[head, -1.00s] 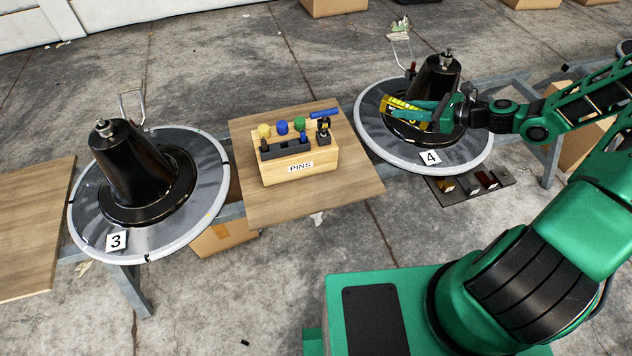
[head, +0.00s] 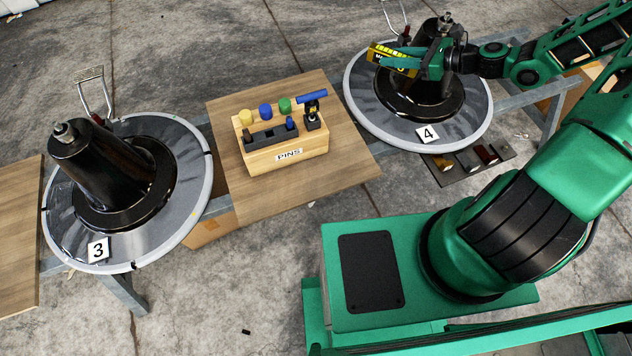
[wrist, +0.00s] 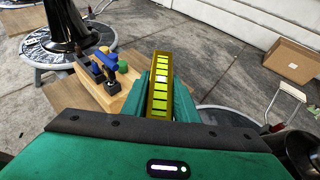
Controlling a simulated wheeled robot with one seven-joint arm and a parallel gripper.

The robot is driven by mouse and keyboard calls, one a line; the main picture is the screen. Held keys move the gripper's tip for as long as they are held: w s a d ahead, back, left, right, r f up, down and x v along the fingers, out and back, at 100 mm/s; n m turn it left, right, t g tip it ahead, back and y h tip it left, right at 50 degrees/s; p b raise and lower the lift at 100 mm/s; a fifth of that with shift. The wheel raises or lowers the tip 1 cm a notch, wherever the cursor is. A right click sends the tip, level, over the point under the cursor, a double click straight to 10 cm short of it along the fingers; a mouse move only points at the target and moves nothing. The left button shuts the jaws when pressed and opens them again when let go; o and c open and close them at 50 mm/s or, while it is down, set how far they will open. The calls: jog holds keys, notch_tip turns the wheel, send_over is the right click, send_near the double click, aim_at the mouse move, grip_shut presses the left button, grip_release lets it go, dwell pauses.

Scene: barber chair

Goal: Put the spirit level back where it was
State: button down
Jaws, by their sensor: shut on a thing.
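The spirit level (head: 390,55) is yellow with dark markings. My gripper (head: 424,64) is shut on it. In the head view they overlap the black cone (head: 435,85) on round base 4 (head: 370,112); I cannot tell whether they touch it. In the wrist view, the level (wrist: 160,88) stands out between the fingers of my gripper (wrist: 160,110), its yellow segmented face showing. The fingers hide part of it.
A wooden board (head: 345,160) holds a PINS box (head: 288,155) with coloured pins and a blue-handled tool (head: 312,98). Round base 3 (head: 195,190) with a black cone (head: 105,165) stands at left. A dark tray (head: 490,170) with small blocks lies below base 4.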

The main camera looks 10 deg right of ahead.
jog(key=s+a+f+n+g+y, duration=0.3)
jog(key=s+a+f+n+g, duration=0.25)
jog(key=s+a+f, duration=0.9)
jog(key=s+a+f+n+g, duration=0.25)
jog(key=s+a+f, duration=0.25)
jog(key=s, duration=0.3)
jog(key=s+a+f+n+g, duration=0.2)
jog(key=s+a+f+g, duration=0.25)
jog(key=s, duration=0.25)
send_over(316, 183)
jog(key=shift+t+h, duration=0.4)
jog(key=shift+t, duration=0.05)
notch_tip(316, 183, down, 6)
jog(key=shift+s+a+f, duration=0.1)
jog(key=shift+s+f, duration=0.05)
jog(key=shift+f, duration=2.1)
jog(key=shift+f, duration=0.1)
jog(key=c, duration=1.4)
grip_release()
